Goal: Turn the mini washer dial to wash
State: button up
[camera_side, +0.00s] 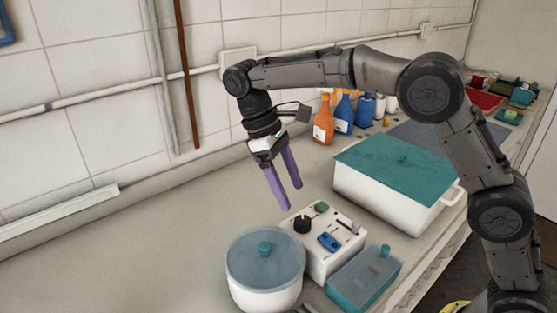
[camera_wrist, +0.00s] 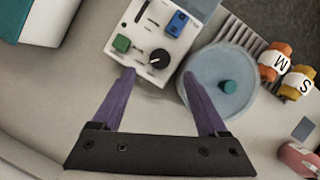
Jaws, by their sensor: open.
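The mini washer appears to be the white box (camera_side: 324,257) on the counter, also in the wrist view (camera_wrist: 150,28). Its top has a round black dial (camera_side: 302,224) with a pale mark, seen in the wrist view (camera_wrist: 160,58), a green button (camera_side: 322,207), a blue switch (camera_side: 328,242) and a slot with a slider. The dial's labels are too small to read. My gripper (camera_side: 290,197) points down with its purple fingers apart and empty. It is above and behind the box, apart from the dial. In the wrist view the dial shows between and just beyond the fingertips (camera_wrist: 159,73).
A round pot with a blue-grey lid (camera_side: 264,258) stands close at the left of the box. A teal box (camera_side: 366,282) is in front. A large white pot with a teal lid (camera_side: 397,165) stands at right. Bottles (camera_side: 324,122) stand behind. The counter at left is clear.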

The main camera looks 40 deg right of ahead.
jog(key=v, duration=0.6)
jog(key=shift+r, duration=0.35)
jog(key=shift+w, duration=0.1)
jog(key=s+d+r+m+t+y, duration=0.1)
jog(key=s+d+r+t, duration=0.1)
jog(key=s+d+r, duration=0.65)
jog(key=s+d+r+m+t, duration=0.1)
jog(key=s+d+r+t, duration=0.15)
jog(key=s, duration=0.45)
jog(key=s+d+f+m+t, duration=0.2)
jog(key=s+f, duration=0.3)
jog(key=s, duration=0.4)
notch_tip(320, 180, down, 11)
jog(key=s+m+t+y, duration=0.1)
jog(key=s+t, duration=0.1)
jog(key=t, duration=0.1)
jog(key=shift+d, duration=0.35)
